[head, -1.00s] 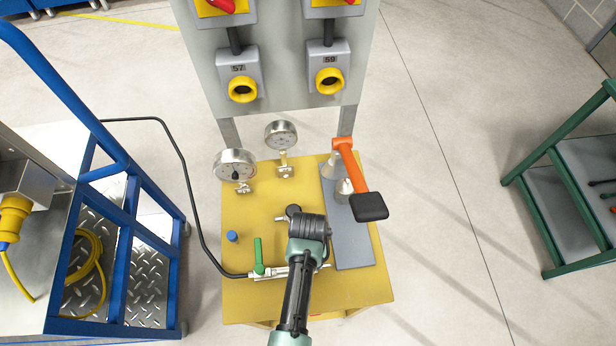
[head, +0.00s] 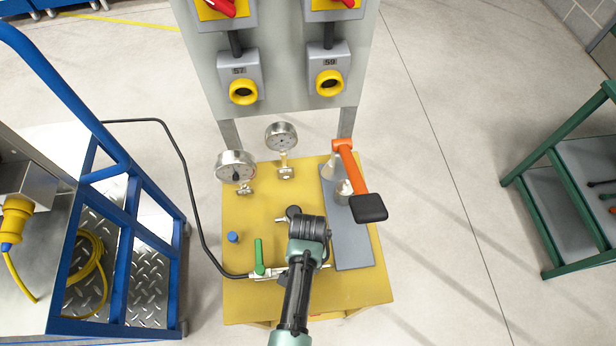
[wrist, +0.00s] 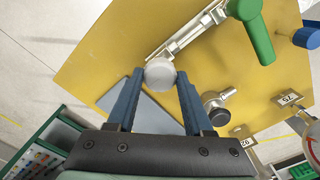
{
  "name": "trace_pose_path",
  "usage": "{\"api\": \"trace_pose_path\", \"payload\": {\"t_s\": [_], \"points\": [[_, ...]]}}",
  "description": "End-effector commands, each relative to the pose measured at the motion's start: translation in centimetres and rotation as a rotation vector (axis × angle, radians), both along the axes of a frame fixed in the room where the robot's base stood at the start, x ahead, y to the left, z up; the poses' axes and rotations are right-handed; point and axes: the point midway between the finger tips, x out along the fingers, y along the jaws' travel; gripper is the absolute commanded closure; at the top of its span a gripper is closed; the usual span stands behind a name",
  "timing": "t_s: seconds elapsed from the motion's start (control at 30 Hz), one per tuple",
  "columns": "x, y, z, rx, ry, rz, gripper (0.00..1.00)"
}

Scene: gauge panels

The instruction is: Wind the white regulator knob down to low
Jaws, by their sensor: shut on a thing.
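The white regulator knob (wrist: 160,72) is round and pale and shows in the wrist view, at the end of a silver fitting on the yellow bench. My gripper (wrist: 158,82) is shut on it, with one blue finger on each side. In the head view my gripper (head: 309,250) and arm cover the knob. Two round gauges, a left gauge (head: 236,166) and a right gauge (head: 281,137), stand at the back of the bench. Their readings are too small to tell. I see no mark for low.
A green lever (head: 259,257) stands just left of my gripper, with a blue knob (head: 232,237) beyond it. An orange-handled tool (head: 355,178) stands over the grey plate (head: 348,245) to the right. A blue cart (head: 118,240) is at the left.

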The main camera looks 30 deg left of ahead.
Motion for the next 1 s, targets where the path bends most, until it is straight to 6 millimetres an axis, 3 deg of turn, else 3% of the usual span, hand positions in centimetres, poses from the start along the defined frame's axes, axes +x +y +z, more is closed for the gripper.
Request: {"api": "trace_pose_path", "payload": {"t_s": [0.1,0.13,0.27,0.67,1.0], "points": [[0.1,0.0,0.1,0.002,-0.001,-0.003,1.00],[0.1,0.0,0.1,0.002,-0.001,-0.003,0.43],[0.1,0.0,0.0,0.001,-0.001,-0.002,0.20],[0.0,0.0,0.5,0.001,-0.001,0.000,0.19],[0.1,0.0,5.6,0.002,-0.005,-0.001,0.19]]}}
